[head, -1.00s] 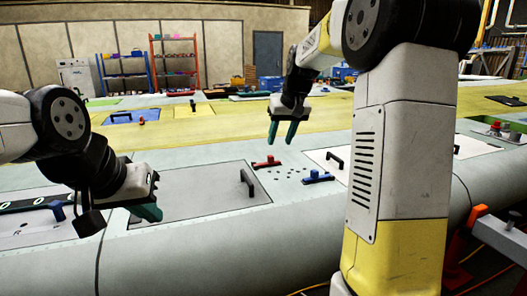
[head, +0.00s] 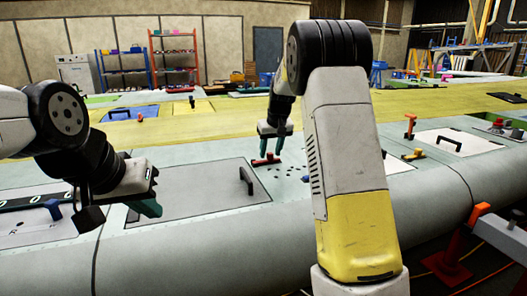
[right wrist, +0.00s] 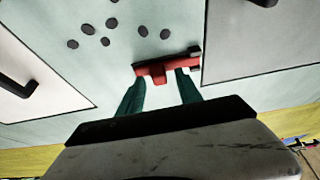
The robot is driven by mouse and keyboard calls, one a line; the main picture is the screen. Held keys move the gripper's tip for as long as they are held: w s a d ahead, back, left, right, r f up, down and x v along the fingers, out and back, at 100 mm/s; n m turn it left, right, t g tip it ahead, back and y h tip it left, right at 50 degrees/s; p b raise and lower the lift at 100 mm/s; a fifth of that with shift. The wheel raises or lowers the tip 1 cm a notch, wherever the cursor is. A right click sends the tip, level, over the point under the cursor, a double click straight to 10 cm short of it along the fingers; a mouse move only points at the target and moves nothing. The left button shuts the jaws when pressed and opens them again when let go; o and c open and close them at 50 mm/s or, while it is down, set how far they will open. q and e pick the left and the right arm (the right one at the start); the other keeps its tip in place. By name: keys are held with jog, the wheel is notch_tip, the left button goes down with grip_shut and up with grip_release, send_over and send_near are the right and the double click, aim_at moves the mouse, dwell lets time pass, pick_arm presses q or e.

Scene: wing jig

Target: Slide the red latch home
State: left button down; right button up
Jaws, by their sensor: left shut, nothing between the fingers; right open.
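The red latch (head: 266,160) lies on the pale green wing skin beside the edge of the grey panel (head: 195,190). In the right wrist view the latch (right wrist: 165,68) has a short raised knob, and its right end sits in a dark bracket by the panel corner. My right gripper (head: 276,146) points down at the latch, its green fingers open. In the right wrist view its fingertips (right wrist: 158,84) are spread near the knob; I cannot tell whether they touch it. My left gripper (head: 148,208) is shut and empty at the left, over the panel's near left corner.
Several dark holes (right wrist: 105,41) lie beside the latch. The grey panel carries a black handle (head: 246,181). A white panel (head: 455,144) with a handle, an orange-red latch (head: 410,126) and a yellow latch (head: 413,154) are at the right. My right arm hides part of the wing.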

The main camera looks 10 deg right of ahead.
grip_shut()
dwell(1.4)
